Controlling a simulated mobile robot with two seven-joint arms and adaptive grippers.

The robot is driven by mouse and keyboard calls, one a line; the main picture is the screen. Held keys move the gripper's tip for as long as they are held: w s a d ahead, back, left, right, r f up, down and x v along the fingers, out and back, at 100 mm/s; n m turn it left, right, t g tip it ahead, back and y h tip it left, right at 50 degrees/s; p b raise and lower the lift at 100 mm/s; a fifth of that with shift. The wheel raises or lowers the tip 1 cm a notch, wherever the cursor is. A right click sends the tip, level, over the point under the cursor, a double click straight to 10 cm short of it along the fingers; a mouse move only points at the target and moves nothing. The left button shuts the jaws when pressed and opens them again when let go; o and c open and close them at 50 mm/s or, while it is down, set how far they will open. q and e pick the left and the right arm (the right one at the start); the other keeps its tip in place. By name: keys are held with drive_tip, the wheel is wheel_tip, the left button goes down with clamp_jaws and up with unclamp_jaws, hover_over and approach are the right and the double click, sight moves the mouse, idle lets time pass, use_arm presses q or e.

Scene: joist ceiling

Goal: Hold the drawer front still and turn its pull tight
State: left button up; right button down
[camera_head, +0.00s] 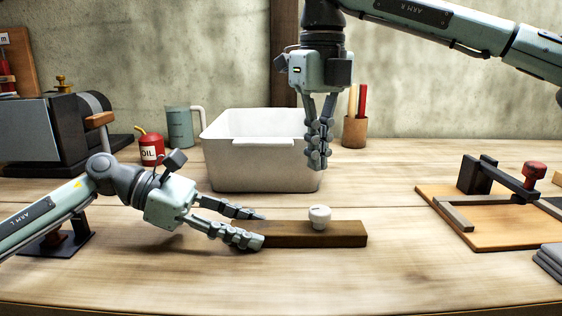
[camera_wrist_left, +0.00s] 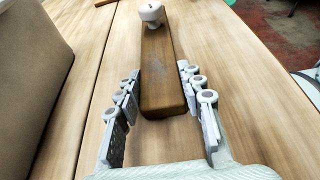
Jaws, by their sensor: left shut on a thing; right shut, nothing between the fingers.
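The drawer front is a brown wooden bar (camera_head: 345,234) lying on the bench in the head view; it also runs away from me in the left wrist view (camera_wrist_left: 161,80). The pull is a white round knob (camera_head: 319,216) standing upright on top of the bar; it is at the far part of the bar in the left wrist view (camera_wrist_left: 150,13). My left gripper (camera_head: 262,230) is shut on the bar's left end, one finger along each side. My right gripper (camera_head: 319,166) is shut and empty, pointing down, above and behind the knob, apart from it.
A white bin (camera_head: 260,168) stands behind the bar, close to the right gripper. A red oil can (camera_head: 151,149), a grey jug (camera_head: 180,128) and a pencil cup (camera_head: 355,131) stand farther back. A board with a clamp (camera_head: 480,215) lies at right. The bench front is clear.

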use_arm(q)
drive_tip(key=o, duration=1.4)
